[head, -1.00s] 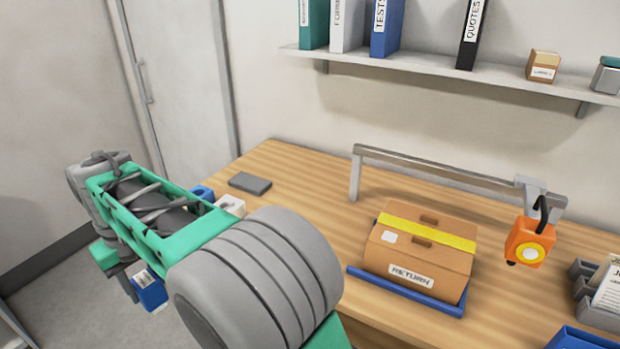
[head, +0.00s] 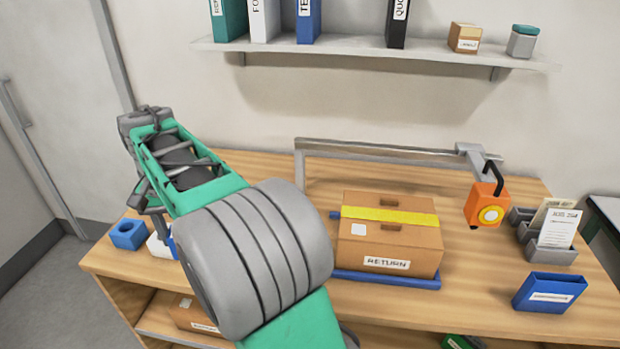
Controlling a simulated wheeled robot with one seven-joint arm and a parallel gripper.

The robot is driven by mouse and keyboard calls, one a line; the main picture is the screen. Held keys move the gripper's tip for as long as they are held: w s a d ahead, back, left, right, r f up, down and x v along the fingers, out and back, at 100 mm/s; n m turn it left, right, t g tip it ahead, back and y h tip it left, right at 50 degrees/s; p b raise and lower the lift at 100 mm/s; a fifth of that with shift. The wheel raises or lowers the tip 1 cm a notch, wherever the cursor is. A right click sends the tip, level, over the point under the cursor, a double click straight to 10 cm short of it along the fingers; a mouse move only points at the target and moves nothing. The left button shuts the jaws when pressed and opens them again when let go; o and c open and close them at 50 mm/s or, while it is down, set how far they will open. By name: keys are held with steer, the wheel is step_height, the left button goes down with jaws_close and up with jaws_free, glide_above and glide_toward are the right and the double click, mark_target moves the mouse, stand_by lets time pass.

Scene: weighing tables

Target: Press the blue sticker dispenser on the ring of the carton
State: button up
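My gripper (head: 160,228) hangs down at the left end of my arm, over the table's left side and well left of the carton. A bit of the blue sticker dispenser (head: 172,240) shows at its fingers, mostly hidden by my arm. The gripper appears shut on it; the fingertips are hardly visible.
The carton rests on a blue tray (head: 387,280). A grey rail (head: 380,152) runs behind it, with an orange device (head: 485,205) hanging at its right. A blue block with a hole (head: 128,234) and a white block (head: 157,247) sit at the table's left. A blue bin (head: 549,292) stands front right.

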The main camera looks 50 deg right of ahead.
steer(key=s+d+r+m, duration=0.2)
steer(key=s+d+m, duration=0.3)
steer(key=d+m, duration=0.6)
steer(key=s+d+r+m, duration=0.2)
steer(key=s+d+m, duration=0.4)
steer(key=d+m, duration=0.5)
steer(key=s+d+r+m, duration=0.2)
steer(key=s+d+m, duration=0.8)
steer(key=s+m, duration=0.65)
steer(key=shift+m, duration=0.55)
steer(key=f+b, duration=0.3)
steer(key=w+f+b, duration=0.1)
steer(key=f+b, duration=0.1)
steer(key=b, duration=0.1)
steer(key=shift+w+d+f, duration=0.1)
steer(key=shift+w+f, duration=0.05)
steer(key=shift+f, duration=0.25)
steer(key=shift+f+b, duration=0.5)
steer(key=shift+f, duration=0.15)
step_height(320, 180, up, 7)
steer(key=p, duration=0.7)
